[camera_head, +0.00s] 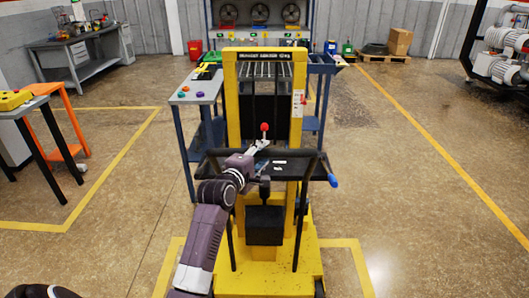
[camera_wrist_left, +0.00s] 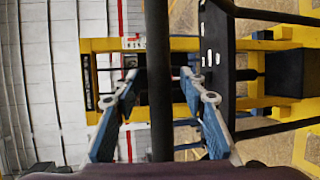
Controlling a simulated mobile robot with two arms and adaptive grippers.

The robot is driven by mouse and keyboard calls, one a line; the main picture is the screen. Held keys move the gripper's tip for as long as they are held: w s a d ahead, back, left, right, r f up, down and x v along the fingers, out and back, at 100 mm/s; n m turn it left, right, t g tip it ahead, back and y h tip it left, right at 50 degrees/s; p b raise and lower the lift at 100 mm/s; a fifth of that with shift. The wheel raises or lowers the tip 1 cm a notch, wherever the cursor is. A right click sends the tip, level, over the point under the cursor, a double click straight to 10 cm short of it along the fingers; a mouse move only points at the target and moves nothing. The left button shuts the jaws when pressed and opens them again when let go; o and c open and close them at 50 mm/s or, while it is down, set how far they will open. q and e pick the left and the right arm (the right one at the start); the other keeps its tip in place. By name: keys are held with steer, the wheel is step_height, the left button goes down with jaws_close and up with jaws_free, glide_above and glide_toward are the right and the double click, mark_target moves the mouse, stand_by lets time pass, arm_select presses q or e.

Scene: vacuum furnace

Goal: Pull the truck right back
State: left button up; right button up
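The truck (camera_head: 270,272) is a yellow lift truck in the middle of the head view, with a tall mast and a black handle bar (camera_head: 298,153) across its near side. My left arm reaches up to this bar. My left gripper (camera_head: 262,149) is at the bar near its middle, close to a red-knobbed lever (camera_head: 264,127). In the left wrist view the black bar (camera_wrist_left: 158,60) runs between the two fingers of my left gripper (camera_wrist_left: 160,80). The fingers are apart, with a gap on each side of the bar. My right gripper is not in view.
A blue-legged table with coloured buttons (camera_head: 195,87) stands close left of the mast. A blue frame (camera_head: 322,70) is close on the right. An orange stand (camera_head: 62,120) is at the left. Floor on both sides of the truck is clear, with yellow lines.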

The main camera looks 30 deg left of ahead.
arm_select(q)
steer(key=shift+w+a+f, duration=0.1)
steer(key=shift+w, duration=0.55)
steer(key=shift+c, duration=0.7)
jaws_close()
